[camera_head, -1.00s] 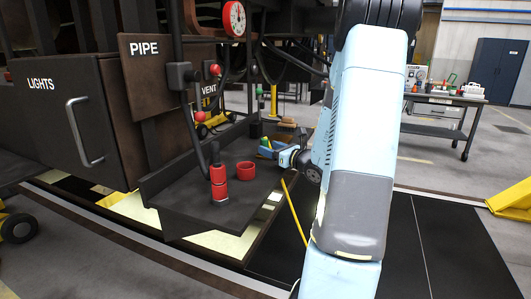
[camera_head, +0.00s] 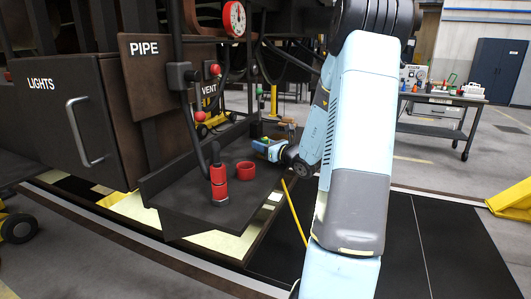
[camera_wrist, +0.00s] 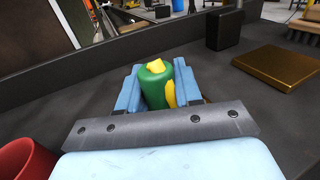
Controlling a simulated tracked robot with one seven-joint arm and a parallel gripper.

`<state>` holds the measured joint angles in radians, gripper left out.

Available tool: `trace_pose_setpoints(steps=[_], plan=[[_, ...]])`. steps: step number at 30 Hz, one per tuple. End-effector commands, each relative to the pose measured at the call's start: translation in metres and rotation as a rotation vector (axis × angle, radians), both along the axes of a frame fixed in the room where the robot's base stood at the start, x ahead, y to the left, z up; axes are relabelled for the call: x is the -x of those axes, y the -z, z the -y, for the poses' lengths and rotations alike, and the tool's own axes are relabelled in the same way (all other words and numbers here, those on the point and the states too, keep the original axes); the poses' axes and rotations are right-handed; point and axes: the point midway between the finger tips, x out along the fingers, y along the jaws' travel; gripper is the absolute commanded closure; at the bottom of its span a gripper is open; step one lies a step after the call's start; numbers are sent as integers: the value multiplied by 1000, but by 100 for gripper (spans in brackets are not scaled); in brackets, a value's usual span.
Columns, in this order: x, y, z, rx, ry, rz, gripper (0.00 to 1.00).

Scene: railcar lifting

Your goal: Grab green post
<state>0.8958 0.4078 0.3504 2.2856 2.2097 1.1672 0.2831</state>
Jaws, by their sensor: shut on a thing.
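The green post (camera_wrist: 154,84) stands between the blue fingers of my gripper (camera_wrist: 157,86) in the wrist view. It is a green cylinder with yellow patches on its top and side. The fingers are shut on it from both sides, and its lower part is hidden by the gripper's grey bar. In the head view my gripper (camera_head: 268,148) is low over the far part of the dark tray (camera_head: 185,222). The post is mostly hidden there.
A red ring (camera_head: 246,170) lies on the tray and also shows at the lower left of the wrist view (camera_wrist: 22,160). A red cylinder (camera_head: 218,183) stands nearby. A brass block (camera_wrist: 280,68), a black block (camera_wrist: 223,30) and a brush (camera_wrist: 305,28) lie to the gripper's right.

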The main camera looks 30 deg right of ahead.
Motion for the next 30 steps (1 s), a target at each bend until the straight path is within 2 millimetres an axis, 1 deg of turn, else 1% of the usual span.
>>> trace_pose_setpoints(steps=[1, 9, 17, 20, 23, 25, 30], plan=[[0, 0, 0, 0, 0, 0, 75], [0, 0, 0, 0, 0, 0, 100], [0, -1, 0, 1, 0, 1, 100], [0, -4, -1, 2, -2, 1, 100], [0, -12, -1, 5, -2, 2, 100], [0, -21, -1, 4, -2, 3, 100], [0, -55, -1, 7, -1, 5, 100]])
